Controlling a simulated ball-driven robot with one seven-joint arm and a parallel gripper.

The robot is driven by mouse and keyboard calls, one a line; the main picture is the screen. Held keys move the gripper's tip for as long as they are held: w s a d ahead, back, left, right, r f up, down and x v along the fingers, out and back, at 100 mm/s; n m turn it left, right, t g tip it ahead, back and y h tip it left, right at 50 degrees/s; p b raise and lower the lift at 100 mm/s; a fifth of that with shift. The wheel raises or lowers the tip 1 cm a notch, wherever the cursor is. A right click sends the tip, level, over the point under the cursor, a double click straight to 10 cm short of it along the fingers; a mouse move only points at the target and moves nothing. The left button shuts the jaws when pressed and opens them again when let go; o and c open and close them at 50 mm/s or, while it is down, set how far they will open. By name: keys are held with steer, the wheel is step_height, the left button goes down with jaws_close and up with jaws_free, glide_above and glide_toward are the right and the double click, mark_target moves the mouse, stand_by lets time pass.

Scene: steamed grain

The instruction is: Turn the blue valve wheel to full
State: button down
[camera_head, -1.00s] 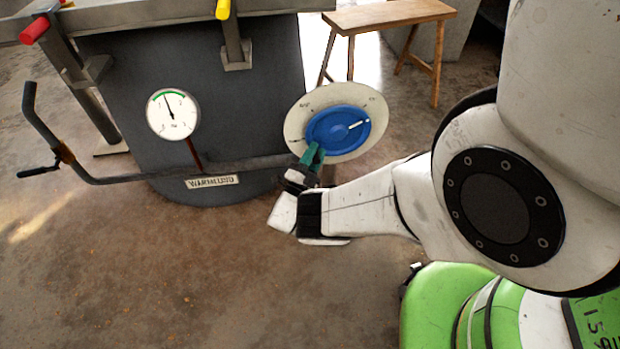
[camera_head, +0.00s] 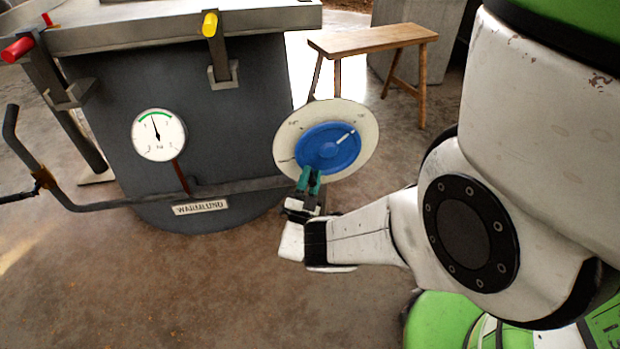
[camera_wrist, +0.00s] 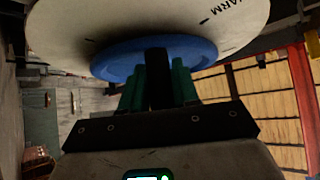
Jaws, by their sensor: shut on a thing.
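The blue valve wheel (camera_head: 326,150) sits in front of a pale round dial plate (camera_head: 357,117) on the side of the dark grey vessel. A white pointer mark on the wheel points to the upper right. My gripper (camera_head: 310,178) has green fingers shut on the wheel's lower left rim. In the wrist view, the blue wheel (camera_wrist: 152,58) is at the fingertips of my gripper (camera_wrist: 158,75), and the dial plate (camera_wrist: 150,20) behind it shows part of a word ending in "ARM". The wheel's gripped rim is partly hidden by the fingers.
A pressure gauge (camera_head: 158,135) with a green band is on the vessel (camera_head: 225,125), above a name plate (camera_head: 200,207). A bent pipe bar (camera_head: 110,206) runs low across the front. A wooden bench (camera_head: 372,38) stands behind. The floor below is clear.

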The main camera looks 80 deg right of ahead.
steer(key=shift+f, duration=0.15)
steer(key=c, duration=1)
jaws_free()
steer(key=shift+s, duration=0.1)
steer(key=shift+o, duration=0.2)
steer(key=b+v, duration=0.3)
steer(key=v, duration=0.7)
steer(key=shift+a+f, duration=0.25)
steer(key=shift+a, duration=0.05)
